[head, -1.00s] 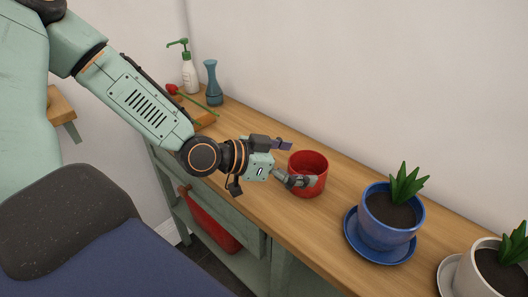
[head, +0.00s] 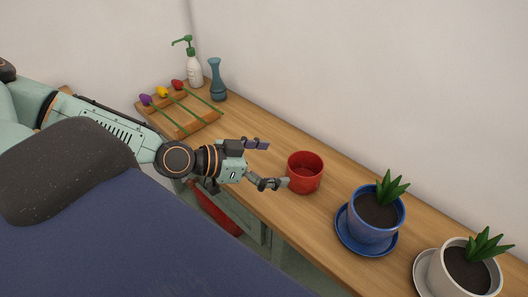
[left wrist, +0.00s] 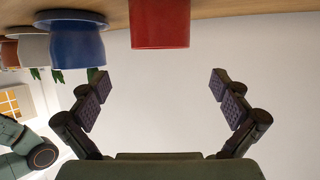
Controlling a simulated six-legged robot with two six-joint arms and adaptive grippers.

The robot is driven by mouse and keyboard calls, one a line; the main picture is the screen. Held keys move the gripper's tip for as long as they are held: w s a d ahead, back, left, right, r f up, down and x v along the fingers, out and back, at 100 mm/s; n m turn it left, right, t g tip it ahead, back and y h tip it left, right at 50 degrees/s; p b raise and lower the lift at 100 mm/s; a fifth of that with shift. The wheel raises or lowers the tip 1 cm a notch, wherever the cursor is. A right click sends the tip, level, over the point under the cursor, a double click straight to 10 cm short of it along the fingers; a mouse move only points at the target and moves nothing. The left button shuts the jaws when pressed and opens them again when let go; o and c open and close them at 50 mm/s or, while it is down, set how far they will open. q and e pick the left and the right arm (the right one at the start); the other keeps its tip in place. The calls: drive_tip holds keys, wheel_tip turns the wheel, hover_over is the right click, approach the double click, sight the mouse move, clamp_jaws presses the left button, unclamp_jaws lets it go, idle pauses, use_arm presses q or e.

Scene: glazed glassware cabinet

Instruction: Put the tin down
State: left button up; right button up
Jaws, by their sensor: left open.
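The red tin (head: 305,173) stands upright and open-topped on the wooden bench top (head: 262,208), left of the blue plant pot. It looks empty inside. My left gripper (head: 268,164) is open, just left of the tin in the head view, with its fingers spread and nothing between them. One fingertip is close to the tin's left side; I cannot tell whether it touches. In the left wrist view, which is upside down, the tin (left wrist: 160,22) is at the top centre, beyond the open left gripper (left wrist: 160,86). My right gripper is not in view.
A blue pot (head: 372,222) on a saucer and a white pot (head: 462,272) stand to the right. A wooden rack (head: 180,112) with flowers, a soap bottle (head: 194,70) and a blue vase (head: 217,82) are at the far left. Bench between rack and tin is mostly clear.

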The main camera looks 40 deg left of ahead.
use_arm(q)
drive_tip(key=s+r+p, duration=0.1)
drive_tip(key=p, duration=0.1)
drive_tip(key=r+n+g+y+b, duration=0.1)
drive_tip(key=n+g+y+b, duration=0.4)
drive_tip(key=g+y+b, duration=0.35)
hover_over(305, 168)
drive_tip(key=s, duration=0.2)
drive_tip(key=f+n, duration=0.2)
drive_tip(key=n, duration=0.1)
drive_tip(key=s+d+f+n+g+b, duration=0.1)
drive_tip(key=f+n, duration=0.2)
drive_tip(key=f+n+b, duration=0.1)
drive_tip(key=f+n, duration=0.1)
drive_tip(key=n, duration=0.1)
drive_tip(key=shift+s+d+f, duration=0.2)
drive_tip(key=shift+s+f, duration=0.1)
drive_tip(key=shift+s, duration=0.05)
idle(0.5)
